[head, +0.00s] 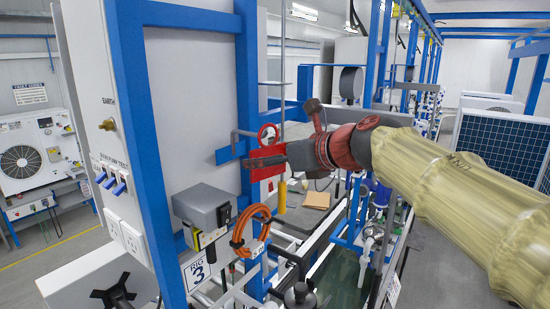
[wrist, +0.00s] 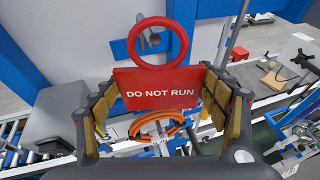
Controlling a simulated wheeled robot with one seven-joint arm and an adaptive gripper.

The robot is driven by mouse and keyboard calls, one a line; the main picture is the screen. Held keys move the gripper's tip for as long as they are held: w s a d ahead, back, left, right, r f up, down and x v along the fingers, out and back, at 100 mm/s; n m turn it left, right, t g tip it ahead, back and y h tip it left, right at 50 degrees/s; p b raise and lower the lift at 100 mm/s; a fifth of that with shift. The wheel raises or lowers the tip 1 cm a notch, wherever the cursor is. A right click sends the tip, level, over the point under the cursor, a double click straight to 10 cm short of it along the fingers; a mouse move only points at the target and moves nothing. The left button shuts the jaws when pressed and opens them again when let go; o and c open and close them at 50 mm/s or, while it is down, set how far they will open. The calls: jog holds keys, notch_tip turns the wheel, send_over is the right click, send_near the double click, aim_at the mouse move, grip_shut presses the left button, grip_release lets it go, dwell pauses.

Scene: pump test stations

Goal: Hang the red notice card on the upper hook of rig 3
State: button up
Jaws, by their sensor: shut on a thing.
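The red notice card (wrist: 157,90), reading "DO NOT RUN", is held upright between the pads of my gripper (wrist: 158,103) in the wrist view. Its red ring (wrist: 134,35) stands above the card. A grey hook (wrist: 150,40) shows through the ring's opening; I cannot tell whether the ring is around it or only in front of it. In the head view my gripper (head: 268,162) is shut on the card (head: 262,172), beside the blue post of rig 3, and partly covers it. The grey hook (head: 238,136) reaches out from the blue bracket near the ring (head: 268,133).
An orange cable coil (head: 251,230) hangs below the card, beside a grey box (head: 202,207). The "RIG 3" sign (head: 197,269) is low on the blue frame (head: 150,150). Rails and pipework stand below and right of my arm.

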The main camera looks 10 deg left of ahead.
jog(key=shift+w+a+p, duration=0.15)
jog(key=shift+w+a, duration=0.1)
jog(key=shift+a, duration=0.4)
jog(key=shift+w+a+p, duration=0.15)
jog(key=shift+w+a, duration=0.15)
jog(key=shift+a, duration=0.35)
jog(key=shift+w+a+p, duration=0.15)
jog(key=shift+w+a, duration=0.1)
jog(key=shift+a, duration=0.4)
jog(key=shift+w+a+f, duration=0.25)
jog(key=shift+a+f, duration=0.35)
jog(key=shift+f, duration=0.05)
jog(key=o, duration=1.1)
jog(key=shift+o, duration=0.7)
